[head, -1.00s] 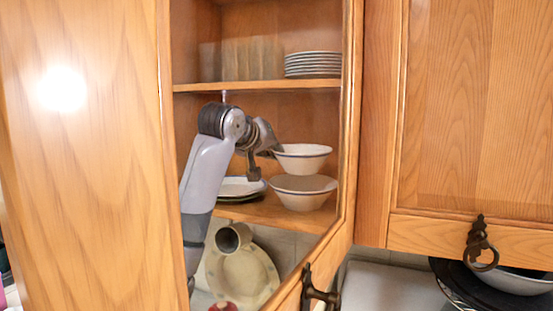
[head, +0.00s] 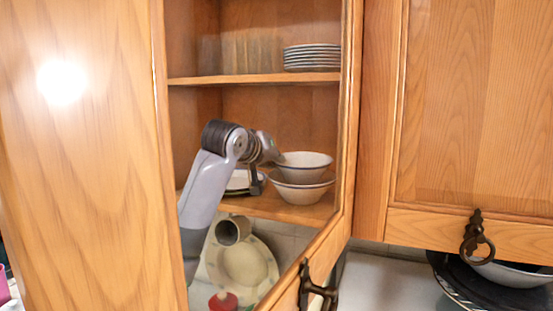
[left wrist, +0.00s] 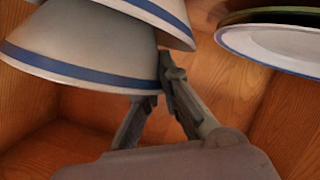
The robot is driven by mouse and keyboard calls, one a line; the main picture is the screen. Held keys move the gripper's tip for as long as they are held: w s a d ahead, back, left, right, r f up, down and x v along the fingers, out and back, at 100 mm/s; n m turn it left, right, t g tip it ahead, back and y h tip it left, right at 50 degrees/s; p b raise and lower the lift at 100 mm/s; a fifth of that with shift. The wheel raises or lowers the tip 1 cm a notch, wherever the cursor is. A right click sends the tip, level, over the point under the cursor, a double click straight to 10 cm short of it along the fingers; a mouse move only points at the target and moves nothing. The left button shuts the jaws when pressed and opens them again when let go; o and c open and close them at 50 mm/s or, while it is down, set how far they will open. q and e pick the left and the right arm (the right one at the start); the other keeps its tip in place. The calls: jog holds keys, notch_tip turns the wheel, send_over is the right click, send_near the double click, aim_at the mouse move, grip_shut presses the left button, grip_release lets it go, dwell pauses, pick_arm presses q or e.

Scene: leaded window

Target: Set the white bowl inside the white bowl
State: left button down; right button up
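The upper white bowl (head: 303,165) with a blue rim band sits down in the mouth of the lower white bowl (head: 300,191), which stands on the cupboard's lower shelf. My left gripper (head: 279,158) is at the upper bowl's left rim. In the left wrist view the fingers of my left gripper (left wrist: 165,85) close on the rim of the upper bowl (left wrist: 85,50), one finger partly hidden behind it. The lower bowl (left wrist: 158,14) shows beyond it. The contact between the two bowls is hidden. My right gripper is not in view.
Plates (head: 240,181) lie just left of the bowls; they also show in the left wrist view (left wrist: 275,45). The cupboard's frame closes in the right side.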

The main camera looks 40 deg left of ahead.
pick_arm(q)
jog(key=c, duration=1.8)
grip_release()
jog(key=shift+r, duration=0.25)
jog(key=shift+r+p, duration=0.45)
jog(key=shift+p, duration=0.05)
jog(key=b+v, duration=0.5)
jog(key=v, duration=0.7)
jog(key=shift+f, duration=0.1)
